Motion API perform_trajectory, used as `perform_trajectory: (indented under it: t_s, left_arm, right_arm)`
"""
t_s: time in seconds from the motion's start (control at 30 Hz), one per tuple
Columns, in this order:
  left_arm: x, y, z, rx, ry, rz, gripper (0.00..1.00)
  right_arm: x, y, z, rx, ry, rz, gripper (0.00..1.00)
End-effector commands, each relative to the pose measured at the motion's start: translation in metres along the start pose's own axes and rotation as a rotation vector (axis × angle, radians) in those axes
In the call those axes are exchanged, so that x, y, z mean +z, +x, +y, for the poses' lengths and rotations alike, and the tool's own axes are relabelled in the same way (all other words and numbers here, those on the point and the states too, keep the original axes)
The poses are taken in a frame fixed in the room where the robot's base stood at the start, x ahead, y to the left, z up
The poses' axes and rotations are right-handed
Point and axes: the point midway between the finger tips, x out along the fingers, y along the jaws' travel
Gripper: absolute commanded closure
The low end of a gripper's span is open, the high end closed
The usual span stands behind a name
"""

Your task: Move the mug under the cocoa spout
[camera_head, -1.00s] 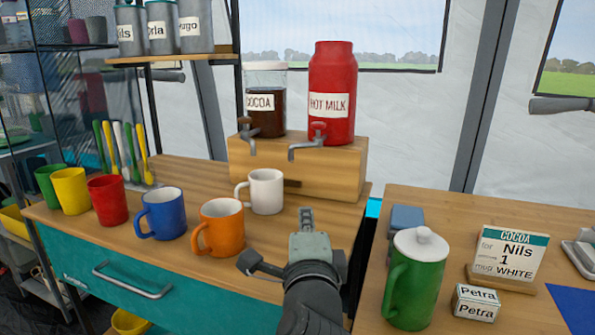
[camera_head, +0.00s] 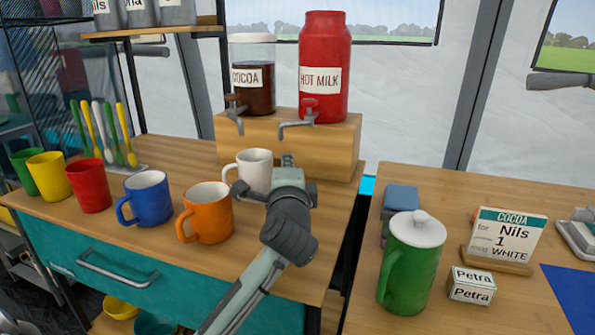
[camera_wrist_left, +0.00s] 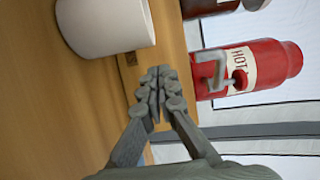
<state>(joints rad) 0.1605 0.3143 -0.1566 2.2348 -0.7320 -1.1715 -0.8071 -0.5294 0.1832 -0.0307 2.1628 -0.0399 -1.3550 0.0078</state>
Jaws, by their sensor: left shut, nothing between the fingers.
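The white mug (camera_head: 254,170) stands upright on the wooden counter, in front of the dispenser stand and to the right of the cocoa spout. The cocoa dispenser (camera_head: 256,93) with its grey spout (camera_head: 236,120) sits on the stand. My left gripper (camera_head: 287,160) is just right of the mug, its fingers shut and empty. In the left wrist view the gripper (camera_wrist_left: 157,85) has its fingertips together, with the mug (camera_wrist_left: 100,27) beside them, apart from the fingers in that view. My arm hides part of the mug's right side in the head view. My right gripper is out of view.
The red hot milk dispenser (camera_head: 324,70) stands right of the cocoa. Blue (camera_head: 150,200) and orange (camera_head: 208,213) mugs stand in front left of the white mug.

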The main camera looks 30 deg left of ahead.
Motion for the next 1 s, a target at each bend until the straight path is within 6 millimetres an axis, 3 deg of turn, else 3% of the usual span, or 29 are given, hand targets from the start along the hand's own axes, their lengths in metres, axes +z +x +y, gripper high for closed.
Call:
perform_trajectory:
  t_s: [0.2, 0.63, 0.8, 1.0]
  left_arm:
    - [0.018, 0.004, 0.000, -0.001, 0.002, 0.001, 1.00]
    - [0.025, 0.006, -0.001, 0.001, 0.002, -0.001, 1.00]
    - [0.047, 0.011, -0.001, 0.002, 0.002, -0.001, 1.00]
    - [0.050, 0.012, 0.000, 0.000, 0.000, 0.002, 1.00]
  right_arm:
    - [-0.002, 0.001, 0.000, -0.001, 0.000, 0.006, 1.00]
    - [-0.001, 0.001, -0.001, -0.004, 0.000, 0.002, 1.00]
    - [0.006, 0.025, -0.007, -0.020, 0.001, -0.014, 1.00]
    - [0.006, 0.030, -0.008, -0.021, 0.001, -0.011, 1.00]
